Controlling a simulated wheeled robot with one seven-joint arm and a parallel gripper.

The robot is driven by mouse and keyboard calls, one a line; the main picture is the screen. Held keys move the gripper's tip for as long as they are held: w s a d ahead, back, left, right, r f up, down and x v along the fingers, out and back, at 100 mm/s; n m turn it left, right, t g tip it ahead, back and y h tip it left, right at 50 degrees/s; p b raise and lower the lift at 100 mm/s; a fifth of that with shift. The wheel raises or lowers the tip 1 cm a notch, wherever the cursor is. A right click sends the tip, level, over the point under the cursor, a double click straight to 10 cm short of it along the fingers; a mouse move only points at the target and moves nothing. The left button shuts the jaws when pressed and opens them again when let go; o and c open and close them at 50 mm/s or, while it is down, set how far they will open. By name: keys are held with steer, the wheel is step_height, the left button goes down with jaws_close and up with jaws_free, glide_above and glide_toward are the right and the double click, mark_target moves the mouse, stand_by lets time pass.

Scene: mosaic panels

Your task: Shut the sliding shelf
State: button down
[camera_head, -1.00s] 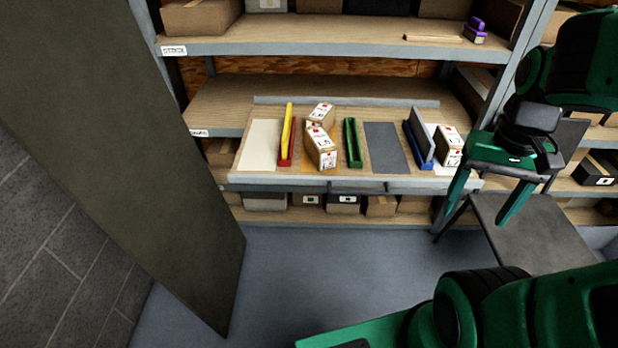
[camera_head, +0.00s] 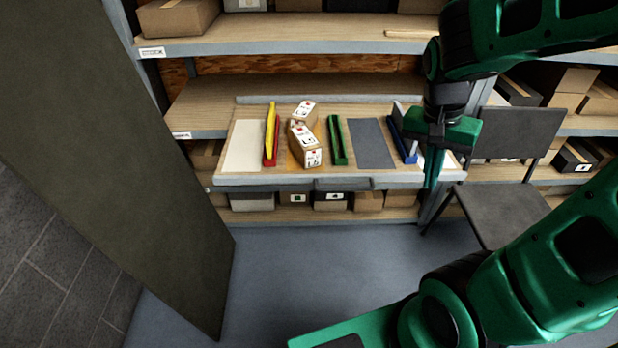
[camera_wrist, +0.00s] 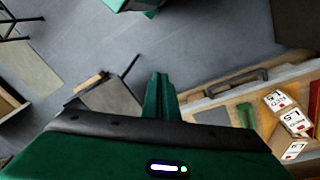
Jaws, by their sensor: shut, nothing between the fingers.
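The sliding shelf (camera_head: 240,180) is pulled out from the rack's middle level, toward me. It has a dark handle (camera_head: 343,184) at the middle of its front edge. Boxes with white labels (camera_head: 305,145), a yellow and red divider (camera_head: 271,140), a green divider (camera_head: 337,140) and a blue divider (camera_head: 402,140) stand on it. My gripper (camera_head: 431,180) is shut and empty near the shelf's right front corner, covering part of it. In the wrist view the fingers (camera_wrist: 160,90) are together, and the handle (camera_wrist: 236,82) lies to their right, apart from them.
A dark upright panel (camera_head: 110,160) stands at the left, close to the shelf's left side. A dark chair (camera_head: 505,200) is right of the shelf. The floor (camera_head: 290,270) in front of the shelf is clear. Fixed shelves (camera_head: 290,30) run above.

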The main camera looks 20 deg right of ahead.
steer(key=w+a+f+m+t+h, duration=0.1)
steer(key=w+a+f+m+h, duration=0.3)
steer(key=w+a, duration=0.6)
steer(key=m+t, duration=0.4)
steer(key=m, duration=0.1)
glide_toward(316, 180)
steer(key=f, duration=0.1)
steer(key=s+d+f, duration=0.1)
steer(key=s+f, duration=0.1)
steer(key=shift+d+f, duration=0.25)
steer(key=shift+f, duration=0.15)
steer(key=w, duration=0.2)
steer(key=w+d, duration=0.1)
steer(key=shift+d+f, duration=0.1)
steer(key=shift+f, duration=0.25)
steer(key=shift+w+d, duration=0.15)
steer(key=shift+w, duration=0.5)
